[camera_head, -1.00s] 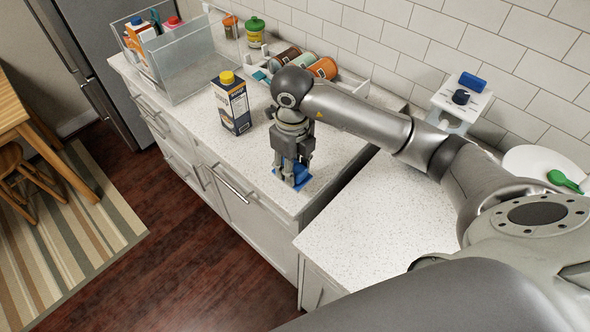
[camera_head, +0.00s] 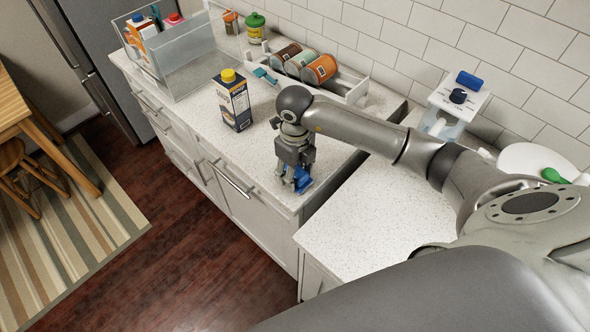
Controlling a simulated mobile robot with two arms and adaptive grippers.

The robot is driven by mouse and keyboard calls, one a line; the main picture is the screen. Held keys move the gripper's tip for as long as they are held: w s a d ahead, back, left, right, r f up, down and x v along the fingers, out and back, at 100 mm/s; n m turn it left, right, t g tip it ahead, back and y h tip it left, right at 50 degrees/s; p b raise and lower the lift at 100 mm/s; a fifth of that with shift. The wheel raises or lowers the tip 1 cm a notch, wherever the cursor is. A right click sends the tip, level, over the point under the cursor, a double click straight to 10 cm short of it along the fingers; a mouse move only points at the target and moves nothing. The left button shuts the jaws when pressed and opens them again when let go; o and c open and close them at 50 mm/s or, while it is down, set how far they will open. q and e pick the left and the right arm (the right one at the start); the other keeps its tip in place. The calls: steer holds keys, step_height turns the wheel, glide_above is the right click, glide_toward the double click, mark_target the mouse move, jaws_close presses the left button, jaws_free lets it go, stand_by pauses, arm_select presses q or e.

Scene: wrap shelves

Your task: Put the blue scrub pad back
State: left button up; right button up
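The blue scrub pad (camera_head: 304,184) is at the fingers of my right gripper (camera_head: 295,180), over the front edge area of the white counter. The pad looks tilted, with part of it hidden by the fingers. The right gripper points down and appears shut on the pad. Whether the pad still touches the counter is hard to tell. My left gripper is not in view.
A carton with a yellow cap (camera_head: 233,100) stands left of the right gripper. Behind are a white rack with cans (camera_head: 352,92), a clear bin (camera_head: 181,63) and a green-lidded jar (camera_head: 256,27). A white stand (camera_head: 458,103) holds a blue block (camera_head: 470,81). The counter at right front is bare.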

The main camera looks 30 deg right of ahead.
stand_by(0.3)
steer(key=shift+r, duration=0.25)
steer(key=shift+w+r, duration=0.1)
steer(key=shift+r, duration=0.25)
steer(key=shift+r+b, duration=1.6)
steer(key=shift+r, duration=3.95)
